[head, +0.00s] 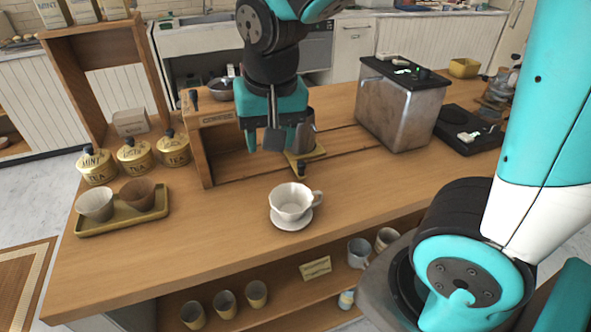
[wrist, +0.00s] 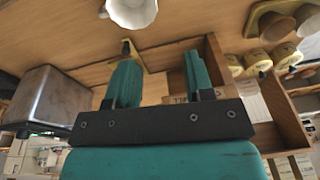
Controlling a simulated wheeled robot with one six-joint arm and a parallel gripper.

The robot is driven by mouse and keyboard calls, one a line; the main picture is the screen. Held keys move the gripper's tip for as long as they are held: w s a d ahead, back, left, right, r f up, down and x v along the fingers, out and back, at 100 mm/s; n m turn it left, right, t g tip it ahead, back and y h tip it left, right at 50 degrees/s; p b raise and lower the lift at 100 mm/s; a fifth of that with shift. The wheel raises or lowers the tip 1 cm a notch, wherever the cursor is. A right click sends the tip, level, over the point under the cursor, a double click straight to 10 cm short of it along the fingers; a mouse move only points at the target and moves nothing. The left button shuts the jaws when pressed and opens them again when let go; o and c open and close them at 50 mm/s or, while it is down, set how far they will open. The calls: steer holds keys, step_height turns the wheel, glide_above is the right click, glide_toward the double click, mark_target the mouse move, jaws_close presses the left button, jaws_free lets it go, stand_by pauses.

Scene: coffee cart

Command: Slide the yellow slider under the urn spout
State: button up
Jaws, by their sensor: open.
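The yellow slider (head: 312,153) lies on the wooden counter, with a small dark knob (head: 301,168) at its near end. It also shows in the wrist view (wrist: 135,60), just beyond the left finger. My gripper (head: 276,148) is open and points down just left of the slider, partly covering it. In the wrist view my open fingers (wrist: 160,72) have nothing between them. The metal urn (head: 393,112), a box with a dark top, stands to the right of the slider. Its spout cannot be made out.
A white cup (head: 291,200) stands on a saucer (head: 291,223) in front of the slider. A wooden frame (head: 199,150) stands left of my gripper. Tea tins (head: 134,157) and a tray (head: 150,216) with two cups are further left. The right front counter is clear.

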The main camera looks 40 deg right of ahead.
mark_target(301, 163)
steer(key=w+d+f+m+h+b, duration=0.2)
steer(key=w+d+f+m+h, duration=0.15)
steer(key=w+d+m, duration=0.4)
steer(key=shift+m, duration=0.25)
steer(key=x, duration=0.5)
steer(key=d+x, duration=0.1)
steer(key=x, duration=0.5)
steer(key=s+x, duration=0.1)
steer(key=x, duration=0.4)
steer(key=shift+d+f+p, duration=0.15)
steer(key=shift+d+p, duration=0.1)
steer(key=shift+p, duration=0.1)
jaws_close()
